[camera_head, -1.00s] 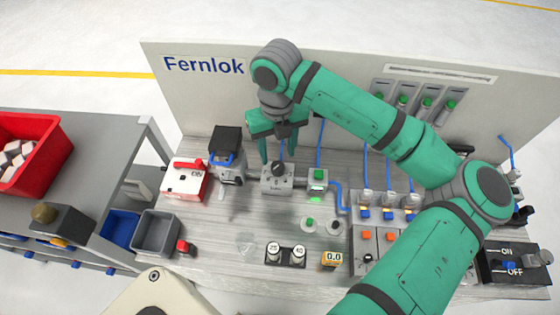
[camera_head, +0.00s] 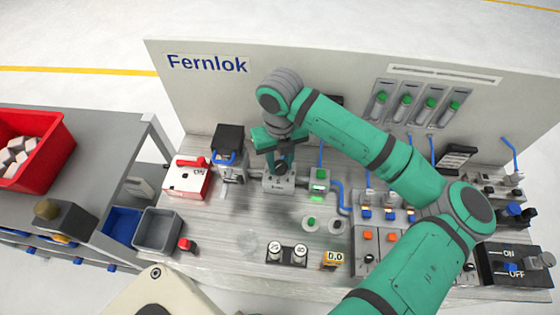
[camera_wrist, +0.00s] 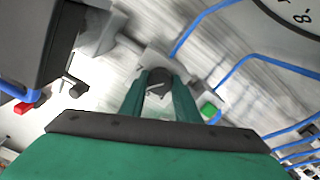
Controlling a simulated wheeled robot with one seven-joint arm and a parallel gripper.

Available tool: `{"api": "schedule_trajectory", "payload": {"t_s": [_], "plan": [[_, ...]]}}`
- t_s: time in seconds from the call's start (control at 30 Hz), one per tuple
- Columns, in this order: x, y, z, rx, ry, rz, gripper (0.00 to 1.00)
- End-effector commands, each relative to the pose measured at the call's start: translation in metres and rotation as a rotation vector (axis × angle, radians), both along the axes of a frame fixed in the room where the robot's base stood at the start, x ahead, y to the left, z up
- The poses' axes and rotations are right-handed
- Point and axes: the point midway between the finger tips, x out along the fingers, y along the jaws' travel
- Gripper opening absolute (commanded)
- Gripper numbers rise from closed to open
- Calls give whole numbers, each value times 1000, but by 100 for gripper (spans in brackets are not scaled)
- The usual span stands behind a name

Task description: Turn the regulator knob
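The regulator knob is a dark round knob (camera_wrist: 158,82) with a light pointer mark, in the middle of the wrist view. It sits on a grey regulator block (camera_head: 277,183) on the bench. My gripper (camera_wrist: 160,84) is down over the knob, with one green finger on each side. The fingers look closed against the knob's sides; no clear gap shows. In the head view, my gripper (camera_head: 279,168) hides most of the knob.
A black-topped device (camera_head: 229,150) and a red-handled white box (camera_head: 186,180) stand close on the left. A green-lit unit (camera_head: 318,184) with blue tubing stands just right. A small display (camera_head: 334,258) reads 0.0 near the front. The back panel (camera_head: 205,95) rises behind.

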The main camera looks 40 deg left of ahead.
Motion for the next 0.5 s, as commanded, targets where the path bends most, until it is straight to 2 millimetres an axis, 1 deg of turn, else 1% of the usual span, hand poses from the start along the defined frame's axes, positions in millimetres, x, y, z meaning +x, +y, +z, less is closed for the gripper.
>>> {"api": "schedule_trajectory", "payload": {"t_s": [0.27,0.5], "plan": [[0,0,0,-1,-1,23,7],[1,0,1,-1,-3,138,7]]}}
